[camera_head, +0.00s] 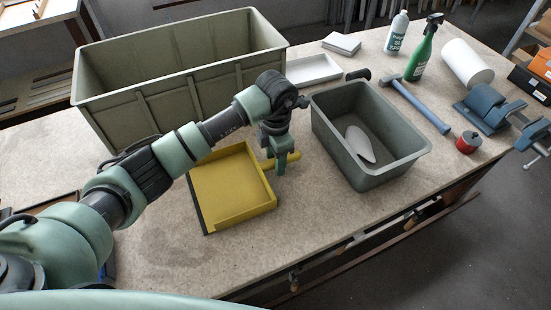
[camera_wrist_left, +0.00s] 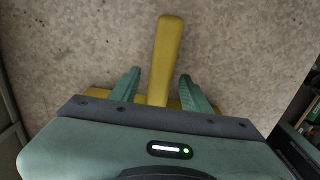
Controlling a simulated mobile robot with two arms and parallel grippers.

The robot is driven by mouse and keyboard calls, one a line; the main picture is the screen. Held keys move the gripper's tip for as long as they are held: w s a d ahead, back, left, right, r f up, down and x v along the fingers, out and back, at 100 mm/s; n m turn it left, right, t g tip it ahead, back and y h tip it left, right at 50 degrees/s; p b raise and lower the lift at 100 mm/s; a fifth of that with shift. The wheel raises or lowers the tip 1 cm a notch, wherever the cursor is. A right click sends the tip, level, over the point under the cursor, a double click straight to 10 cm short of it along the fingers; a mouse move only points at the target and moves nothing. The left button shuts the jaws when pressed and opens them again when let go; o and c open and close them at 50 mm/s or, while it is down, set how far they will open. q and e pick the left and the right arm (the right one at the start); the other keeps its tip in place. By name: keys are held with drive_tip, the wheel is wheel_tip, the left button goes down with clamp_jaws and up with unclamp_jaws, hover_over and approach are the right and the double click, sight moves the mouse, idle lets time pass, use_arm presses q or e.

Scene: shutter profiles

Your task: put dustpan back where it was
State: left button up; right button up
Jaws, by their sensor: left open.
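The yellow dustpan (camera_head: 230,187) lies flat on the workbench, left of the grey bin, with its handle (camera_head: 268,163) pointing right towards the bin. My left gripper (camera_head: 281,170) is down at the dustpan's handle. In the left wrist view the yellow handle (camera_wrist_left: 165,60) runs between the two green fingers (camera_wrist_left: 156,88), with a visible gap on both sides. The left gripper is open. The dustpan's pan is mostly hidden behind the gripper body in the left wrist view. My right gripper is not in view.
A large olive crate (camera_head: 180,85) stands behind. The grey bin (camera_head: 330,115) with a pale scoop-like piece (camera_head: 360,145) inside is at right. The front left bench is clear.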

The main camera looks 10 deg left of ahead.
use_arm(q)
wheel_tip(320, 180, up, 12)
drive_tip(key=b, duration=0.3)
drive_tip(key=shift+f, duration=0.1)
